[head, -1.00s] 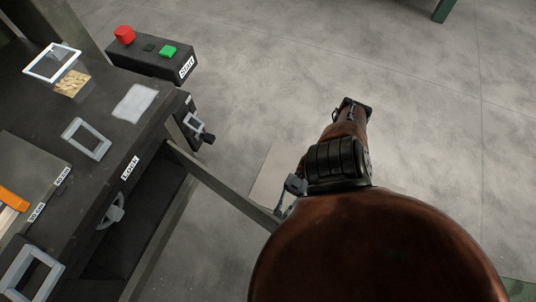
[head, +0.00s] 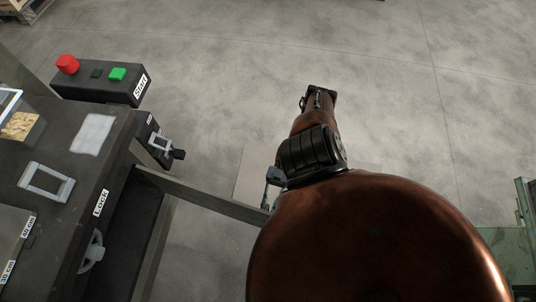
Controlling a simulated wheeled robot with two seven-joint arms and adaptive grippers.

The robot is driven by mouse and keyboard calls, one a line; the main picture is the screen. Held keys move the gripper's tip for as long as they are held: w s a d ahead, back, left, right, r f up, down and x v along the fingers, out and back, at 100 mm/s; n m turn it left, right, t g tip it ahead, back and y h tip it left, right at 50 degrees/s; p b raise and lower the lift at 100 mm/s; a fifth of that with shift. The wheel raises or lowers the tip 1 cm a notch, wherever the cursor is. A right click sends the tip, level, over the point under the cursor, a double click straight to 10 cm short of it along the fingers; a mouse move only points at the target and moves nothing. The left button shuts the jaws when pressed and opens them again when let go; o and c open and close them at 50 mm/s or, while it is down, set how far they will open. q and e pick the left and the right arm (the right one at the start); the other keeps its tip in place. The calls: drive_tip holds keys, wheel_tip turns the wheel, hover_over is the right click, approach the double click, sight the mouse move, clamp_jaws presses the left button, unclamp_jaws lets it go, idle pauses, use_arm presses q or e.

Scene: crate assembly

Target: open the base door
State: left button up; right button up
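No part is labelled as the base door, and I cannot tell which panel it is. The dark workbench (head: 66,165) at the left has a "Lock" label (head: 101,203) on its front edge. Below the label, a grey round handle (head: 92,252) shows in front of a dark lower area (head: 125,235). A reddish-brown arm of mine reaches forward from the bottom right over the floor. A black part at its far end (head: 318,97) may be my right gripper, but its fingers cannot be made out. The arm is apart from the bench top. My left gripper is not in view.
A control box (head: 105,88) with red and green buttons and a "Start" label stands at the bench's back. A grey latch with a black knob (head: 162,146) is on the bench's right side. A metal bar (head: 205,193) runs toward my arm. Open floor lies beyond; green structure (head: 515,250) at right.

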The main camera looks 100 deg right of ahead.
drive_tip(key=shift+d, duration=0.15)
drive_tip(key=v, duration=1.1)
drive_tip(key=shift+s+d, duration=0.2)
drive_tip(key=shift+d, duration=0.15)
drive_tip(key=shift+a, duration=0.1)
